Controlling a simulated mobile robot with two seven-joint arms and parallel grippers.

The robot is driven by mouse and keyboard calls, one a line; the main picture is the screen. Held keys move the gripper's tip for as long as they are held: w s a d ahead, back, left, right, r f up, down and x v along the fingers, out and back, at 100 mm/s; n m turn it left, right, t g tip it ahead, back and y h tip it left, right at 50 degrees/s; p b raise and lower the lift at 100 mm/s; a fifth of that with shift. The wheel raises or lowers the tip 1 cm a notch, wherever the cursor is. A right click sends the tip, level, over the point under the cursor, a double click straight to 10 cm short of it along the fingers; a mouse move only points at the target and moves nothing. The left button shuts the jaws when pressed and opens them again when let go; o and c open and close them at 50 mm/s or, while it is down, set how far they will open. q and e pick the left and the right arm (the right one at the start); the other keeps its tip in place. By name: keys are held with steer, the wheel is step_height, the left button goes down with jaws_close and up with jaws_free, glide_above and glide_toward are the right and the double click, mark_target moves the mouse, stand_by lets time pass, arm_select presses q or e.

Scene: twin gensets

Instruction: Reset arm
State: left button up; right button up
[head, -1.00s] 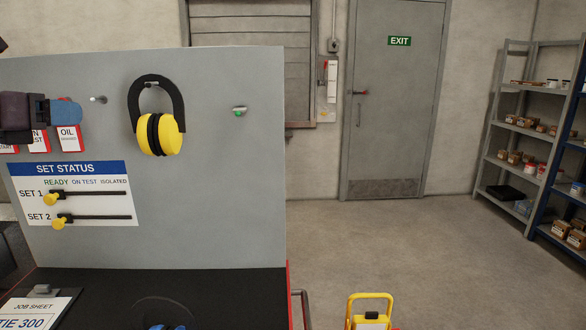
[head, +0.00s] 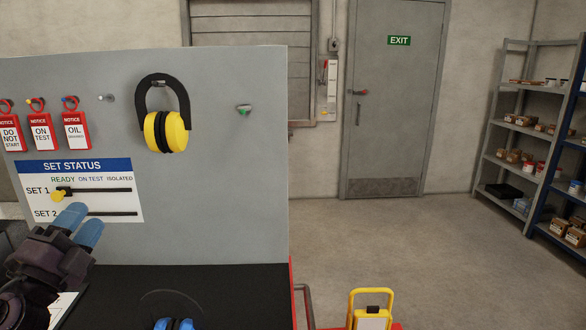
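My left gripper (head: 78,225) is in the lower left of the head view, its blue fingertips pointing up in front of the status board (head: 128,200). The two fingers overlap closely in this view, so I cannot tell whether they are apart. I see nothing held between them. The SET 1 yellow slider knob (head: 58,195) is at the left end of its slot, near READY. The SET 2 slot (head: 112,213) shows, but its knob is hidden behind my gripper.
Red notice tags (head: 75,131) and yellow ear defenders (head: 166,130) hang on the grey panel (head: 240,190). A blue object (head: 174,324) is on the black bench top (head: 235,290). A yellow-framed item (head: 371,315) stands right of the bench. Floor toward the door (head: 394,100) is clear.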

arm_select(q)
steer(key=s+a+f+n+g+y, duration=0.1)
steer(key=s+f+n+g+y, duration=0.4)
steer(key=f+n, duration=0.4)
steer(key=s+a+f+n+g+y, duration=0.2)
steer(key=s+f+n+g+y, duration=0.35)
steer(key=f, duration=0.65)
steer(key=s+d+f+n+g+h, duration=0.2)
steer(key=s+d+f+n+g, duration=0.25)
steer(key=s, duration=0.45)
steer(key=s+d+f+n+g+h, duration=0.1)
steer(key=s+d+f+g+h, duration=0.25)
steer(key=s+d+f, duration=0.4)
steer(key=w+a+f+t, duration=0.1)
steer(key=w+f+t, duration=0.5)
steer(key=f, duration=0.4)
steer(key=shift+w+a+f+t, duration=0.15)
steer(key=shift+w+a+t, duration=0.1)
steer(key=shift+t, duration=0.4)
